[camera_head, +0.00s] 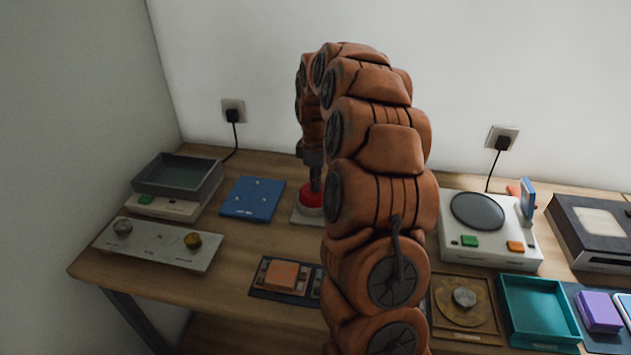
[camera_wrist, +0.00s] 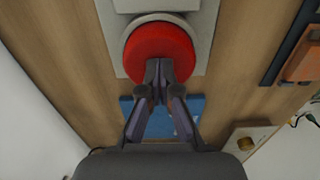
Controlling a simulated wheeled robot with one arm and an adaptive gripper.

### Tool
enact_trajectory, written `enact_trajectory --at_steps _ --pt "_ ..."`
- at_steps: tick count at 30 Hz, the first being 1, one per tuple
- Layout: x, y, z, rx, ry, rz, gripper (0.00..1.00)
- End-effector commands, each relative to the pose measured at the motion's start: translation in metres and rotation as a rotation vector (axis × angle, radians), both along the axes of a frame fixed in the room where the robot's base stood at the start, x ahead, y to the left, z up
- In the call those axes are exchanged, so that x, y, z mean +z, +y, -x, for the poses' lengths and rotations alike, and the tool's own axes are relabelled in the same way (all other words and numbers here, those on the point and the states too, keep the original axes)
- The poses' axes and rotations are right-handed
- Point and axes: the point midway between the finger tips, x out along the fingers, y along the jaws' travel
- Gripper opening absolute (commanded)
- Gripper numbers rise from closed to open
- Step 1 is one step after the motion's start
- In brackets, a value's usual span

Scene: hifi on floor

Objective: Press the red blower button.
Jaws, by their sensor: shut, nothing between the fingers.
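The red button (camera_head: 311,195) is a domed round cap on a pale grey plate (camera_head: 300,217), at the back middle of the wooden table. My orange arm hides part of it in the head view. In the wrist view the red button (camera_wrist: 162,50) fills the upper middle, set in a grey ring on the plate (camera_wrist: 203,20). My gripper (camera_head: 315,184) points down at the button; in the wrist view its shut fingertips (camera_wrist: 158,64) overlap the button's lower part. The fingers hold nothing. I cannot tell for sure whether the tips touch the cap.
A blue board (camera_head: 252,198) lies left of the button. Farther left are a grey tray on a scale (camera_head: 178,175) and a panel with two knobs (camera_head: 158,246). A white device with a round dark plate (camera_head: 487,235) stands to the right. An orange block on a dark base (camera_head: 287,276) lies in front.

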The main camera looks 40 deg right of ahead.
Motion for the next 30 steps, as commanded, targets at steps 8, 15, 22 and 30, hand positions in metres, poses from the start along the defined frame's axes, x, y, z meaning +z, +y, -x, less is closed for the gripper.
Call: enact_trajectory --at_steps 8,15,22,30 --pt "-0.020 0.000 0.000 0.001 0.001 0.000 0.00" --pt "-0.021 0.000 0.000 0.000 0.001 0.000 0.00" --pt "-0.018 0.000 0.000 0.001 0.002 -0.001 0.00" --pt "0.024 0.000 -0.002 0.001 -0.007 0.003 0.00"
